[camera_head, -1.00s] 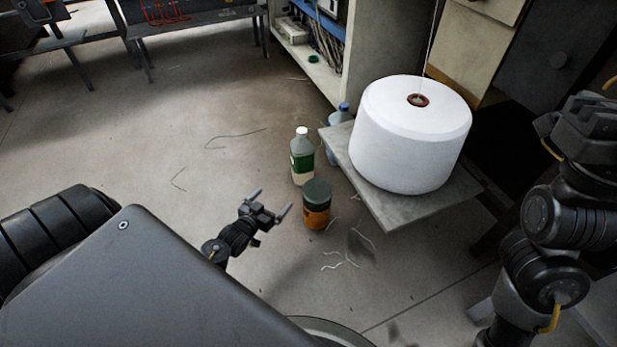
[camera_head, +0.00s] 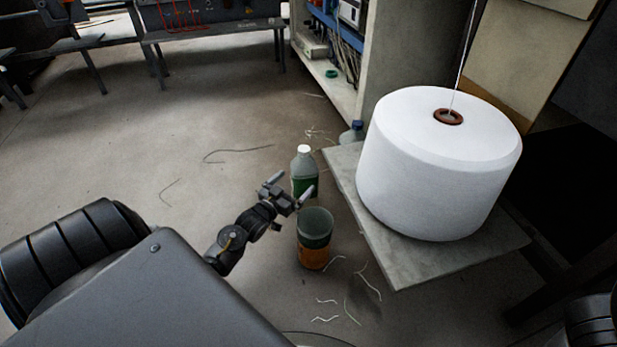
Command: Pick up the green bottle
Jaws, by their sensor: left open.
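The green bottle (camera_head: 304,165) stands upright on the floor, with a white cap and a green label. Its lower part is hidden behind my left gripper and the can. My left gripper (camera_head: 291,184) is open and empty, in front of the bottle in the picture, its fingers pointing up and right. One fingertip overlaps the bottle's lower part in view; I cannot tell if they touch. My right gripper is out of view; only a dark piece of my right arm shows at the lower right edge.
An orange and dark green can (camera_head: 314,240) stands close, just below the left gripper. A grey platform (camera_head: 396,262) carries a big white thread spool (camera_head: 436,170). A blue-capped bottle (camera_head: 351,132) stands behind the platform's edge.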

